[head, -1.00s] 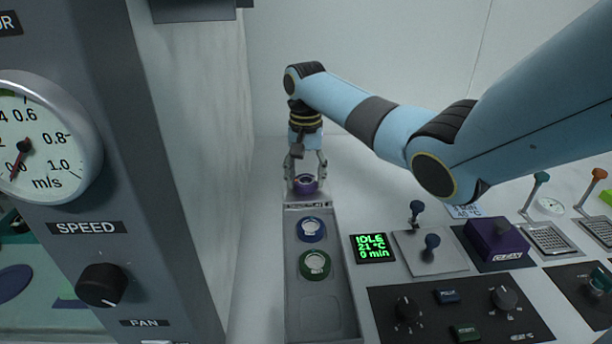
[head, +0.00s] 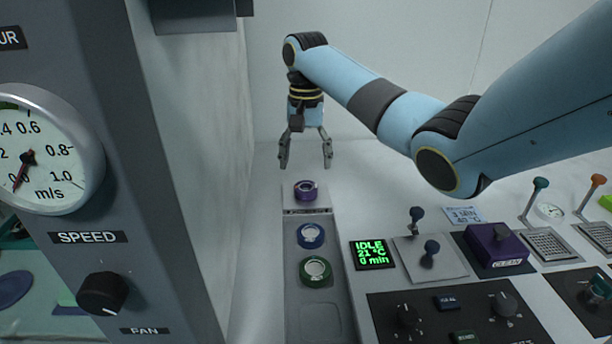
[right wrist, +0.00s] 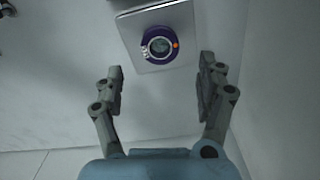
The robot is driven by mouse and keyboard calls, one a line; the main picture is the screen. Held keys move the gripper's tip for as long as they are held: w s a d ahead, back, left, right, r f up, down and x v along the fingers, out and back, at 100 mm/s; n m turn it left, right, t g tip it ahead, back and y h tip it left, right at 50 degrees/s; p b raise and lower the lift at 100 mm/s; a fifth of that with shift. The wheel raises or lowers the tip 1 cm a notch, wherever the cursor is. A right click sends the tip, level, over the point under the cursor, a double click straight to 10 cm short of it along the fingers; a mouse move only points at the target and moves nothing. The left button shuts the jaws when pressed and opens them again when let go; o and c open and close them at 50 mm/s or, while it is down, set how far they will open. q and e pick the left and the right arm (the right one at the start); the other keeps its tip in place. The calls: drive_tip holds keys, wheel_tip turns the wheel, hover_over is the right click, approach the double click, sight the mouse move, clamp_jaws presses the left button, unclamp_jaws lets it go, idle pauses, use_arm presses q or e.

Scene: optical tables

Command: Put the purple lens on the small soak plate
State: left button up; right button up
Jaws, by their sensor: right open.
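The purple lens (head: 305,190) is a short purple ring with a pale centre. It rests on the small plate (head: 318,201) at the far end of the long grey tray. In the right wrist view the purple lens (right wrist: 159,45) lies on the pale plate (right wrist: 183,18), just beyond the fingertips. My right gripper (head: 306,164) is open and empty, above and behind the lens and apart from it. Its two spread fingers also show in the right wrist view (right wrist: 159,80). My left gripper is not in view.
The grey tray (head: 318,325) holds a blue ring (head: 311,235) and a green ring (head: 316,271). To its right are an IDLE display (head: 372,254), a small lever panel (head: 430,258) and a purple CLEAN block (head: 496,243). A tall gauge panel (head: 130,190) stands at left.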

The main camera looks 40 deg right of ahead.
sight(306, 187)
wheel_tip(306, 187, up, 6)
drive_tip(key=shift+f, duration=0.25)
idle(0.5)
